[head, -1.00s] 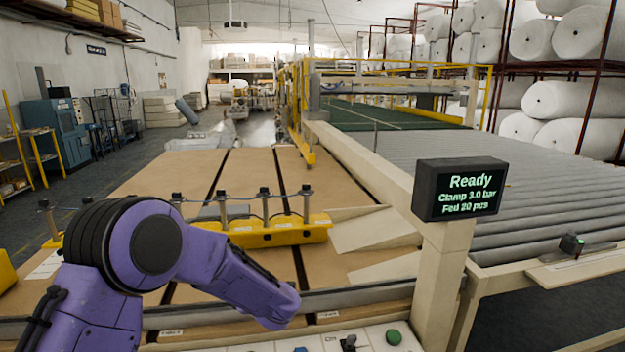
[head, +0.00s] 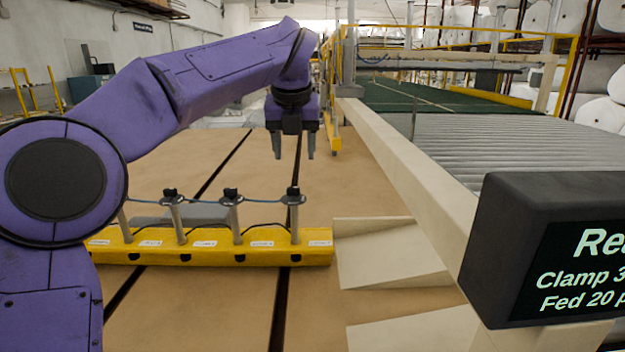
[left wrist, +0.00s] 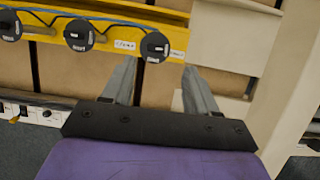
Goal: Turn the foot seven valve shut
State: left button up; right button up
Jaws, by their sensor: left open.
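A yellow bar (head: 210,257) carries a row of upright metal posts with black knobs, such as the rightmost knob (head: 293,191), the middle knob (head: 231,194) and another knob (head: 170,193). Small white labels on the bar are too blurred to read, so I cannot tell which valve is foot seven. In the left wrist view the knobs show as round black caps, with the rightmost cap (left wrist: 154,46) just beyond my left fingertips. My left gripper (head: 294,156) is open and empty, pointing down above the rightmost knob and apart from it. My right gripper is not in view.
A black display box (head: 540,250) stands close at the right. Pale wedges (head: 390,255) lie right of the bar. A roller conveyor (head: 450,145) and a beige rail (head: 410,170) run along the right. The brown board surface (head: 200,310) before the bar is clear.

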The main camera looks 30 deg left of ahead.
aim_at(293, 187)
pick_arm(q)
jog(key=x, duration=0.9)
jog(key=shift+s+f, duration=0.15)
jog(key=shift+f, duration=0.15)
jog(key=shift+s+a+r, duration=0.1)
jog(key=shift+s+a, duration=0.05)
jog(key=shift+s, duration=0.35)
jog(key=shift+w, duration=0.2)
jog(key=c, duration=1.1)
